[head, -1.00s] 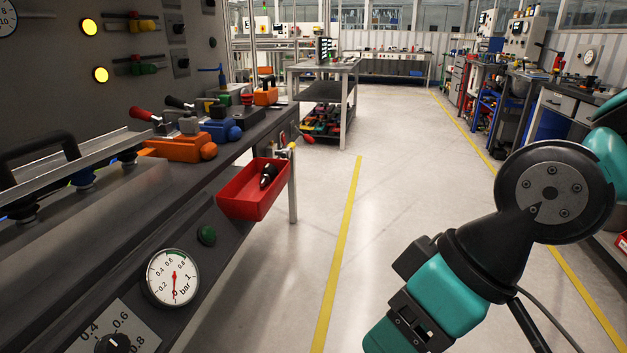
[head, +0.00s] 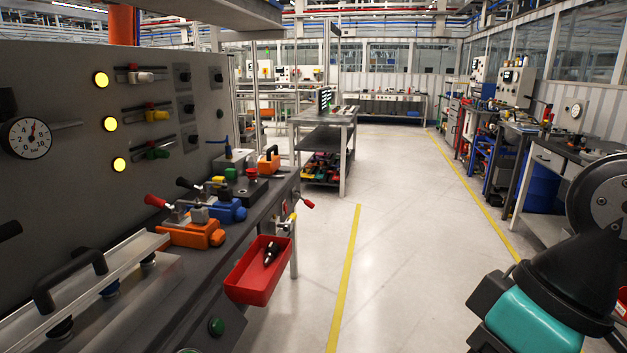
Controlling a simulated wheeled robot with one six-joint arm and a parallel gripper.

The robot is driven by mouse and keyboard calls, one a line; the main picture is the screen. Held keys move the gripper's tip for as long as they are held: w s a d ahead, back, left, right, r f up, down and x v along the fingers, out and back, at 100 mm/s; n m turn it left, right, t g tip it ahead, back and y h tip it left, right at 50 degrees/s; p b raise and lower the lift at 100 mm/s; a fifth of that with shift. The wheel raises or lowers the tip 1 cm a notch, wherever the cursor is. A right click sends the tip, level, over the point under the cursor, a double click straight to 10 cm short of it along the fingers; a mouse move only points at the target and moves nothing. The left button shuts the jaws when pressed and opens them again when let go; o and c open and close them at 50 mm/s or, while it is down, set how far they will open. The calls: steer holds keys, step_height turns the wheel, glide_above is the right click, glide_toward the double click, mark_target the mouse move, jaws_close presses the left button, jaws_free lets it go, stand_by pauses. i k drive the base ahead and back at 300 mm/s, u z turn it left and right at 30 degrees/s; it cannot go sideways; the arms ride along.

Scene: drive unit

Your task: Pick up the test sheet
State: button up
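No thing is plainly marked as the test sheet. At the lower left of the head view, a long silver rail (head: 112,268) with a black handle (head: 68,278) stands on dark suction cups on the bench. A flat grey surface lies under the cups; I cannot tell whether it is a sheet or part of the bench. My arm shows at the lower right, with a teal link and black joints, over the floor and apart from the bench. My gripper is out of the picture.
Orange (head: 192,233) and blue (head: 228,210) clamps stand on the bench. A red bin (head: 258,272) hangs at its front edge with a dark tool inside. A panel with yellow lamps and a gauge (head: 28,137) rises behind. The floor (head: 400,215) in the middle is clear.

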mark_target(56, 296)
steer(key=u, duration=1.8)
